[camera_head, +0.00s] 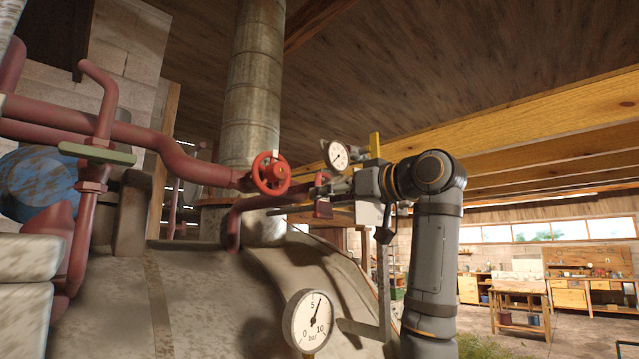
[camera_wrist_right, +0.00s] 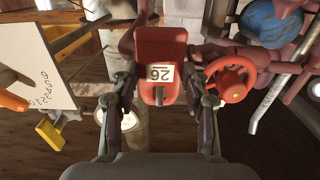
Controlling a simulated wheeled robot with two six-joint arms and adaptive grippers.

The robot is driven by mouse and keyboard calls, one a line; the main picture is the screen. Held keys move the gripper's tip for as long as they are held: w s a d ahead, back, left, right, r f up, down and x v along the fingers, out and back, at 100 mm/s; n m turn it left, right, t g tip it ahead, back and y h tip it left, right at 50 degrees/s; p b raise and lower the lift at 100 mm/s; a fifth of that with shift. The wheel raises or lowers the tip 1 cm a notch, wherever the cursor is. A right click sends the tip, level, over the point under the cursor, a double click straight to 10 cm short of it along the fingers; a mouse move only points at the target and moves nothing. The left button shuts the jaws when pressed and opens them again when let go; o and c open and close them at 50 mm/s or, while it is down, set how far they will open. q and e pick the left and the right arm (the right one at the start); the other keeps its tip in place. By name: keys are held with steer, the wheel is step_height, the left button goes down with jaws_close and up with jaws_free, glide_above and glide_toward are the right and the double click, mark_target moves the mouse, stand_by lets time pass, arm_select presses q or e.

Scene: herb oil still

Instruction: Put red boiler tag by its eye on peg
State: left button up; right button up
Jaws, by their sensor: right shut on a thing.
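The red boiler tag (camera_wrist_right: 160,48) carries a white label with the number 26, which reads upside down in the right wrist view. My right gripper (camera_wrist_right: 160,90) is shut on the tag, with a finger at each side of it. A small grey shape shows at the tag's lower end in that view; I cannot tell whether it is the eye or something behind it. In the head view the tag (camera_head: 323,209) looks dark and hangs below the right gripper (camera_head: 322,190). I cannot identify the peg with certainty. My left gripper is not in view.
A red valve wheel (camera_head: 271,173) on a red pipe is close left of the gripper. A small gauge (camera_head: 336,154) is just above it. A white panel (camera_wrist_right: 32,65) stands at one side. A larger gauge (camera_head: 308,320) sits lower on the boiler (camera_head: 200,300).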

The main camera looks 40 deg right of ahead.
steer(key=shift+w+f, duration=0.15)
steer(key=shift+w, duration=0.25)
stand_by(0.8)
steer(key=shift+f, duration=0.2)
stand_by(0.3)
steer(key=o, duration=1.1)
steer(key=shift+s, duration=0.1)
steer(key=s, duration=0.8)
steer(key=s+d, duration=0.1)
steer(key=s, duration=0.2)
steer(key=shift+s, duration=0.4)
